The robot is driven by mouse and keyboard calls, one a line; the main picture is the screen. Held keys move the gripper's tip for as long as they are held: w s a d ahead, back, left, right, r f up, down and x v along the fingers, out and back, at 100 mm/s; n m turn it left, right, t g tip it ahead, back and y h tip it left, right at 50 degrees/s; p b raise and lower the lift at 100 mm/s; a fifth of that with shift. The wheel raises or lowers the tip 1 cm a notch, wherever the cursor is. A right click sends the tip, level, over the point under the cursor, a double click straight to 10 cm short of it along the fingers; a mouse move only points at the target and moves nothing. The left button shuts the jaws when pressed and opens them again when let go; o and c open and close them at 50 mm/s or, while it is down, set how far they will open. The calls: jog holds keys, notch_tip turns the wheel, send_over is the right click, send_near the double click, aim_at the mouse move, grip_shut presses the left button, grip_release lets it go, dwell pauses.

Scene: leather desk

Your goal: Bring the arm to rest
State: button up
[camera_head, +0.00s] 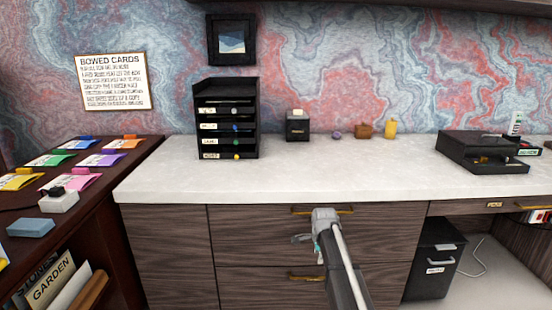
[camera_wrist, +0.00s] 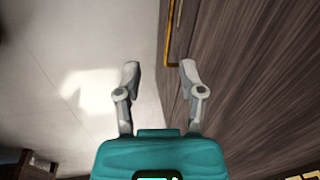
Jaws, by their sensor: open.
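My gripper (camera_wrist: 160,75) is open and empty in the wrist view, its two grey fingers apart. The wood-grain drawer fronts (camera_wrist: 250,70) fill the right side of that view and the pale floor (camera_wrist: 100,60) the left. In the head view my arm reaches up from the bottom, and my gripper (camera_head: 303,240) is in front of the cabinet drawers (camera_head: 250,240), below the white desk top (camera_head: 300,180). Brass drawer handles show near it, one above (camera_head: 302,211) and one below (camera_head: 306,278). I cannot tell whether it touches the drawer front.
On the desk stand a black drawer stack (camera_head: 228,120), a small black box (camera_head: 297,126), a yellow item (camera_head: 390,129) and a black case (camera_head: 484,152). A dark shelf (camera_head: 110,200) with coloured cards stands left. A black bin cabinet (camera_head: 432,262) sits under the desk at right.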

jog(key=s+n+g, duration=0.2)
jog(key=s+n, duration=1.5)
jog(key=s, duration=1.1)
notch_tip(320, 180, up, 37)
jog(key=p, duration=3.7)
jog(key=shift+r+p, duration=0.2)
jog(key=shift+p, duration=0.15)
jog(key=shift+w, duration=0.1)
